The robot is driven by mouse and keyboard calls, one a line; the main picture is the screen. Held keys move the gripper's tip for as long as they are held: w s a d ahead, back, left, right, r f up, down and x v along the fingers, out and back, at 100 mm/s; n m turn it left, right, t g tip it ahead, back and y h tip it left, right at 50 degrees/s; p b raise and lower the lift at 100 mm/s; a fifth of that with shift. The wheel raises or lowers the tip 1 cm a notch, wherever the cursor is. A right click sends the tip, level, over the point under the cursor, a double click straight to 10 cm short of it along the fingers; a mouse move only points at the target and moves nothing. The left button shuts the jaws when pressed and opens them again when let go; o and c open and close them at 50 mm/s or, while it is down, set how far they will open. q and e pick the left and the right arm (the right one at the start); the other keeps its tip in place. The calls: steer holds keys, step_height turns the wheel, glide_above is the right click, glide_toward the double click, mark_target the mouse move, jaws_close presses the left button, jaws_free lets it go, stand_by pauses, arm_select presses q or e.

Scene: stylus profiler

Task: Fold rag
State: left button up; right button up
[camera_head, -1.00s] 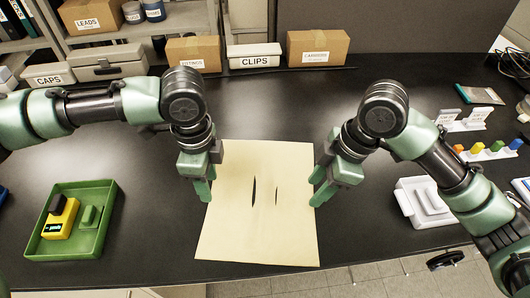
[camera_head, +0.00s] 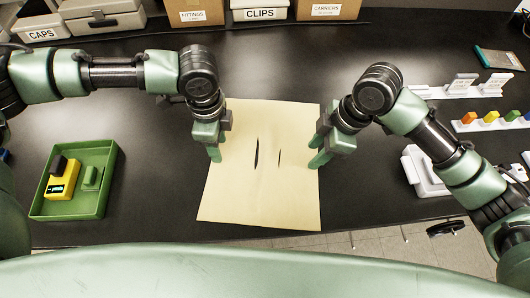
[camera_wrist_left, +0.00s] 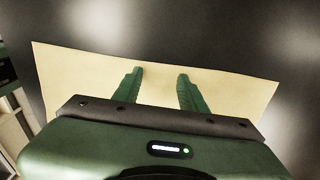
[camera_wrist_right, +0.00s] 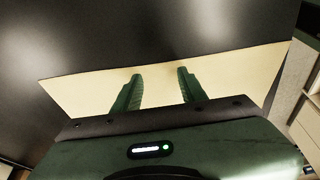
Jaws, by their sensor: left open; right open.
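A pale yellow rag (camera_head: 262,190) lies spread out on the dark bench, its front edge at or slightly past the bench's front edge. Two narrow dark slits or creases show near its middle. My left gripper (camera_head: 215,155) is open at the rag's left edge. My right gripper (camera_head: 318,160) is open at the rag's right edge. In the left wrist view the open fingers (camera_wrist_left: 157,76) lie over the rag (camera_wrist_left: 80,80). The right wrist view shows its open fingers (camera_wrist_right: 158,76) over the rag (camera_wrist_right: 80,88) too. I cannot tell whether the fingertips touch it.
A green tray (camera_head: 100,205) with a yellow device (camera_head: 62,180) stands at the left. A white device (camera_head: 425,170) and a rack of coloured blocks (camera_head: 490,122) are at the right. Boxes, including a clips box (camera_head: 259,10), line the back. Bench around the rag's back is clear.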

arm_select(q)
steer(key=shift+f, duration=0.15)
arm_select(e)
steer(key=shift+f, duration=0.15)
stand_by(0.4)
arm_select(q)
jaws_close()
arm_select(e)
steer(key=shift+s, duration=0.1)
jaws_close()
arm_select(q)
steer(key=shift+s, duration=0.1)
